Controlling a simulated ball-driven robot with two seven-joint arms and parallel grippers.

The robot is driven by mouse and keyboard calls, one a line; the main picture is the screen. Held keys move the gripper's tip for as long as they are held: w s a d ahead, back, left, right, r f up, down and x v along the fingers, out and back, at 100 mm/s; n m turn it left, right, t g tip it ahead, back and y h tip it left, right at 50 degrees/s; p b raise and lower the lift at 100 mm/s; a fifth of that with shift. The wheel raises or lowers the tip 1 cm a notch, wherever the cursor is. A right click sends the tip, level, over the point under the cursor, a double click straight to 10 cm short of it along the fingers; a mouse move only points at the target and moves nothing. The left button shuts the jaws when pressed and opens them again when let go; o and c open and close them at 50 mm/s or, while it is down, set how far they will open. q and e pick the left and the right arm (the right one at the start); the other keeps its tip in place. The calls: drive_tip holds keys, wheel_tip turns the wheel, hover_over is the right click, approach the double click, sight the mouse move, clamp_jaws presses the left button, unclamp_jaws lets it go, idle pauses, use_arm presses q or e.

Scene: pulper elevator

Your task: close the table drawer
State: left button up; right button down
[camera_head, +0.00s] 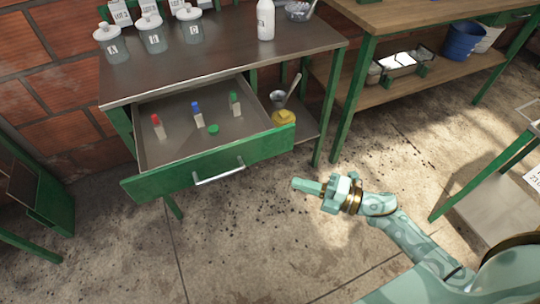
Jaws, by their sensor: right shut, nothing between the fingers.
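The green-fronted table drawer (150,182) is pulled out from under the dark table (225,48). A silver bar handle (219,174) is on its front. Inside the drawer stand small bottles with a red cap (158,126), a blue cap (197,115) and a green cap (235,104), and a loose green cap (213,129) lies there. My right gripper (297,184) is shut and empty, to the right of the drawer front and apart from it, pointing left. My left gripper is out of view.
Glass jars (151,35) and a white bottle (265,20) stand on the tabletop. A yellow object (283,118) is on the lower shelf right of the drawer. A wooden workbench (420,12) stands at the back right. Bare floor (250,240) lies before the drawer.

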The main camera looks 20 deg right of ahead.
drive_tip(key=b+x, duration=0.1)
drive_tip(key=x, duration=0.3)
drive_tip(key=w+d+b+x, duration=0.1)
drive_tip(key=x, duration=0.3)
drive_tip(key=w+d+b+x, duration=0.1)
drive_tip(key=x, duration=0.4)
drive_tip(key=shift+f, duration=0.1)
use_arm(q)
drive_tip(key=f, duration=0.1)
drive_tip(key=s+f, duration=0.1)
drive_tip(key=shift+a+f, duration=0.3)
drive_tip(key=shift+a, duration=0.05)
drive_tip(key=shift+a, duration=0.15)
